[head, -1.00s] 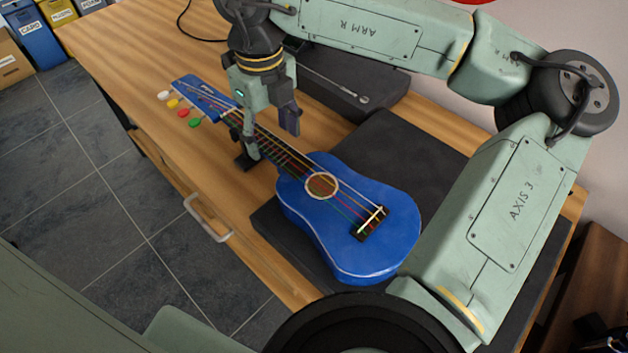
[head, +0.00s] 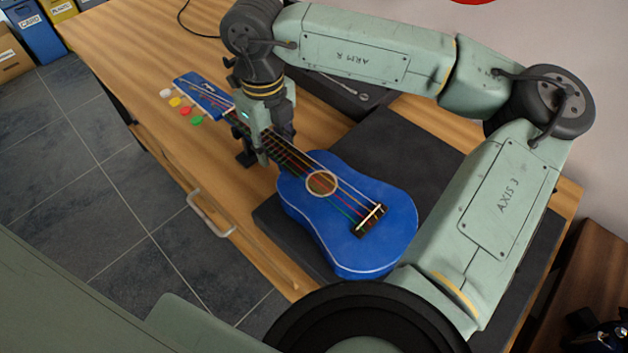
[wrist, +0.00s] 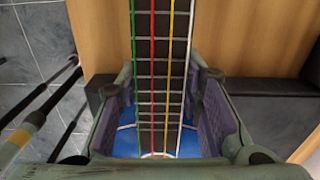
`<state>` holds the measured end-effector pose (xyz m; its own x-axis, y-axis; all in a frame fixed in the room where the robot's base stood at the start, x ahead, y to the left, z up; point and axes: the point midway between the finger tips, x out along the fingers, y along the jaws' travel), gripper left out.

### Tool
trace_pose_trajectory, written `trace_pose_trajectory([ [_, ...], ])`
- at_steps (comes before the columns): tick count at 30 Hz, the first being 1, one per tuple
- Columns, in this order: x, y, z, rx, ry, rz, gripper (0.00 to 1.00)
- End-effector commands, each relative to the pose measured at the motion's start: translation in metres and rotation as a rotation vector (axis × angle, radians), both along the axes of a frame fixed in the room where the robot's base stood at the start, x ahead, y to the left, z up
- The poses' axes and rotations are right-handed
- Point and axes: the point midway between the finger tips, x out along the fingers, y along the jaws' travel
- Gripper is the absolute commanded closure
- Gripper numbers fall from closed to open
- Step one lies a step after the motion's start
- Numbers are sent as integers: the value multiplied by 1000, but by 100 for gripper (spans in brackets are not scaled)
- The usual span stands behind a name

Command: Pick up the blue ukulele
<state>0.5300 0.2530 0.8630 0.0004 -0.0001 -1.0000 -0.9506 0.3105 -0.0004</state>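The blue ukulele (head: 335,240) lies strings up on the bench, its body at the lower right and its neck running to the blue headstock (head: 203,97) at the upper left. My gripper (head: 273,146) is over the neck near the body, with one finger on each side. In the wrist view my gripper (wrist: 166,125) has its pads left and right of the fretted neck (wrist: 162,70), with gaps showing beside it. It is open and holds nothing. The fingertips are partly hidden in the head view.
The ukulele's body rests on a dark mat (head: 400,150) on the wooden bench (head: 130,60). A dark case (head: 345,95) lies behind my gripper. A drawer handle (head: 208,215) sticks out from the bench front.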

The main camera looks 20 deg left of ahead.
Motion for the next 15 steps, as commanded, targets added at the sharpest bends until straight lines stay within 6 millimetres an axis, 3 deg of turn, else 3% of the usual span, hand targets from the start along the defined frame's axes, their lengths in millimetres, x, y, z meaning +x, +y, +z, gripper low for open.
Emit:
trace_pose_trajectory([
  [11, 0, 0, 0, 0, 1, 0, 95],
  [15, 0, 0, 0, 0, 0, 0, 96],
])
